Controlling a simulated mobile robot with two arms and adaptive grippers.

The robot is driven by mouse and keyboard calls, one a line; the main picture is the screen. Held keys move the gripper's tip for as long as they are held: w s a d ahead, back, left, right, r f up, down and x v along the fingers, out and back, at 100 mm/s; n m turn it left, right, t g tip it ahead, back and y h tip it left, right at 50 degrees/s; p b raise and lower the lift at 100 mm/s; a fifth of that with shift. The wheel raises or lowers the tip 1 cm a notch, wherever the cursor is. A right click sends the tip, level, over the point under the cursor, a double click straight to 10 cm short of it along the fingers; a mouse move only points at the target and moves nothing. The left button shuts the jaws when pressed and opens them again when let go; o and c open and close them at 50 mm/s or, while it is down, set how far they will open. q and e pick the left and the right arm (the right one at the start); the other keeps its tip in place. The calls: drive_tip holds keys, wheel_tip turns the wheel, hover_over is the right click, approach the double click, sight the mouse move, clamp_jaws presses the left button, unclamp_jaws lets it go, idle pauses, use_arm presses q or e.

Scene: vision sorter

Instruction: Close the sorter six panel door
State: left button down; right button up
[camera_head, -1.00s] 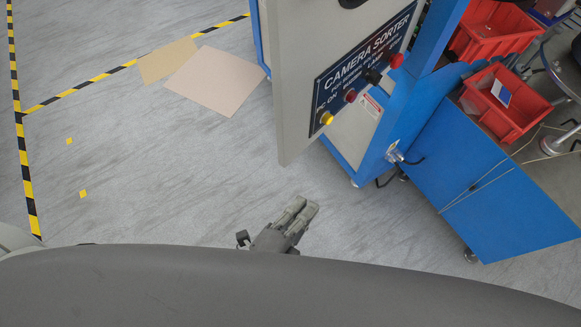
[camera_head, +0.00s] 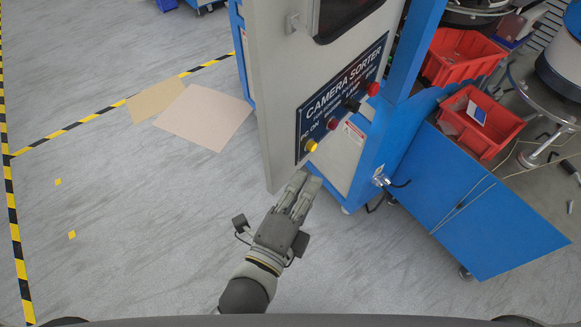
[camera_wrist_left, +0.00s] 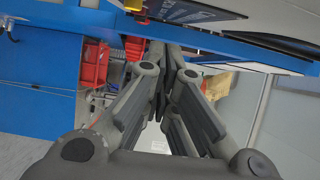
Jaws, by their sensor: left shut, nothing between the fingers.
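The sorter's light grey door (camera_head: 272,110) carries a dark blue "CAMERA SORTER" sign (camera_head: 345,92) with a yellow, a black and red knobs. The door's lower end stands out from the blue sorter frame (camera_head: 385,150), so it looks partly open; the exact gap cannot be told. My left gripper (camera_head: 304,182) is shut and empty, its fingertips close to the door's lower edge; contact cannot be told. In the left wrist view the closed fingers (camera_wrist_left: 166,62) point toward the blue frame and the sign. My right gripper is not in view.
A blue cabinet (camera_head: 490,215) stands at the right, with red bins (camera_head: 482,122) above it. Beige sheets (camera_head: 205,117) lie on the grey floor, near black-and-yellow tape (camera_head: 60,135).

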use_arm(q)
drive_tip(key=shift+w+a, duration=0.65)
drive_tip(key=shift+w, duration=0.3)
drive_tip(key=shift+w+a, duration=0.65)
drive_tip(key=shift+w, duration=0.25)
